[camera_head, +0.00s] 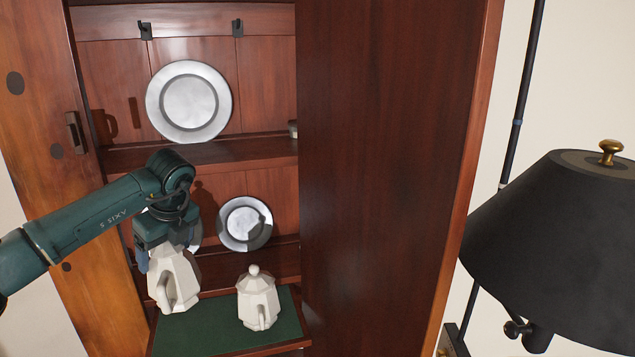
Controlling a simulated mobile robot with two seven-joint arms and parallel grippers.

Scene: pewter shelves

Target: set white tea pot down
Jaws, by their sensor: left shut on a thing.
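My left arm comes in from the left, and its gripper (167,248) points down, shut on the top of a white tea pot (177,287). The held pot is faceted, roughly upright, with its handle toward me. It is over the left part of a green-topped shelf board (205,334); I cannot tell whether its base touches the board. A second white pot (258,303) with a knobbed lid stands on the board to the right, apart from the held one. My right gripper is out of view.
The wooden cupboard holds a large pewter plate (189,102) on the upper shelf and a smaller plate (245,223) below, behind the pots. A tall brown wooden panel (390,170) bounds the right side. A black lamp shade (560,250) stands far right. Green surface is clear in front.

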